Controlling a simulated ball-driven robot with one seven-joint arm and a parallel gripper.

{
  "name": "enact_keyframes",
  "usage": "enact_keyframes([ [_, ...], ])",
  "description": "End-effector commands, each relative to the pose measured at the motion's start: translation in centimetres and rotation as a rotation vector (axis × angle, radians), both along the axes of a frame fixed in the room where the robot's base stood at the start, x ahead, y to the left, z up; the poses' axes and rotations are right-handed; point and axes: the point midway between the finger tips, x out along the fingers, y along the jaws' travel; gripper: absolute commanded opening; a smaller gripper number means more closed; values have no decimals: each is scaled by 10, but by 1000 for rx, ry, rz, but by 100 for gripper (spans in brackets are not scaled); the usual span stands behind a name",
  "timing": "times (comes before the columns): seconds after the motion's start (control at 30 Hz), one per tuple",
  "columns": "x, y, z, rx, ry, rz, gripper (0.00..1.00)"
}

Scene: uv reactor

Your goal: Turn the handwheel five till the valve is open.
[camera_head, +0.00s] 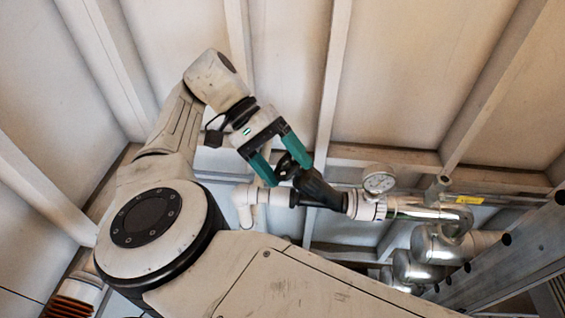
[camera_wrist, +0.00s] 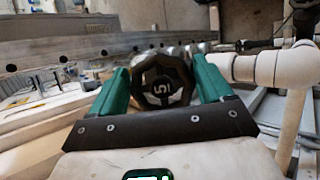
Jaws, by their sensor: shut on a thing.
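In the head view the handwheel (camera_head: 290,163) sits on top of a dark valve body (camera_head: 318,188) in a pipe line. My gripper (camera_head: 285,175) has green fingers and is shut on the handwheel. In the wrist view my gripper (camera_wrist: 163,88) has one finger on each side of the wheel. The valve stem is mostly hidden behind the wheel, and I cannot tell how far the valve is open.
A round pressure gauge (camera_head: 378,180) stands on the pipe right of the valve. White elbow pipe (camera_wrist: 285,68) runs close on the right in the wrist view. A grey perforated beam (camera_head: 520,255) lies at lower right. Several metal cylinders (camera_head: 435,250) hang behind it.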

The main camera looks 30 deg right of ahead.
Motion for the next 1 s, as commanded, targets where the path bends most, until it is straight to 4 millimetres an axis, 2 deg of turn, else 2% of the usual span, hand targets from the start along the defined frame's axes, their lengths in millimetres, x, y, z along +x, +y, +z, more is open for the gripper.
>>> enact_keyframes([
  [1.0, 2, -5, 4, 368, 567, 688, 49],
])
